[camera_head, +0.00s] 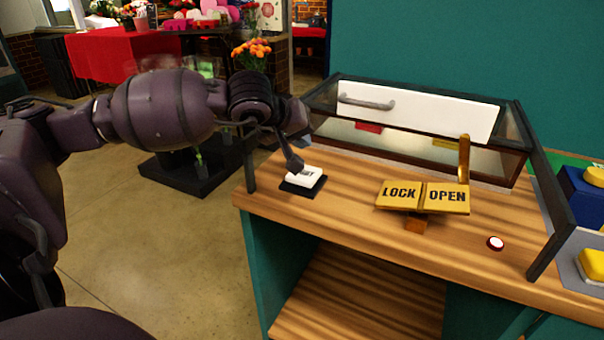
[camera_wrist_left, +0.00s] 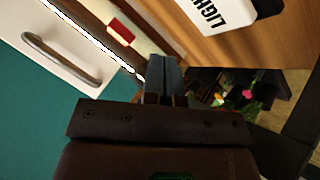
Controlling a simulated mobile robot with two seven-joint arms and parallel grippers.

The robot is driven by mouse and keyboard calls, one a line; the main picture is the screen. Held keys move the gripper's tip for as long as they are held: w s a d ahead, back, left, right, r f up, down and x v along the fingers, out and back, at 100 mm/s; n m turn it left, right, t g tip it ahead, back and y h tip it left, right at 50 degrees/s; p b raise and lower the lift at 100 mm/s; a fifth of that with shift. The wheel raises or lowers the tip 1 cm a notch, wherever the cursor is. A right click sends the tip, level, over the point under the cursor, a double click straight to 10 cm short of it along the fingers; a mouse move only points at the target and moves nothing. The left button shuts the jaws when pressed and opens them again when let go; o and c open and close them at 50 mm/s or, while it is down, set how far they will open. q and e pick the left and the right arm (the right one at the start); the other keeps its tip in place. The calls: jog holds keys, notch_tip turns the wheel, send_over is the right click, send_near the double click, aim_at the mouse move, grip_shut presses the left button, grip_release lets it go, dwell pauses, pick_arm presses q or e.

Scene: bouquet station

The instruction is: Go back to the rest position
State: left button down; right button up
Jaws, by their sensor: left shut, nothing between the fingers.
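My left gripper (camera_head: 294,163) is shut and empty. In the head view its tip is over or just beside a white switch (camera_head: 305,176) on a black base at the left end of the wooden counter; I cannot tell whether they touch. In the left wrist view the shut fingers (camera_wrist_left: 163,75) show at the middle, and the switch (camera_wrist_left: 222,12), with the letters "LIGH" visible, is apart from them at the top. My right gripper is in neither view.
A glass case (camera_head: 430,150) with a white handled lid stands at the counter's back. Flowers (camera_head: 251,50) stand behind my arm.

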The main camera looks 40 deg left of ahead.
pick_arm(q)
jog(key=shift+r, duration=0.75)
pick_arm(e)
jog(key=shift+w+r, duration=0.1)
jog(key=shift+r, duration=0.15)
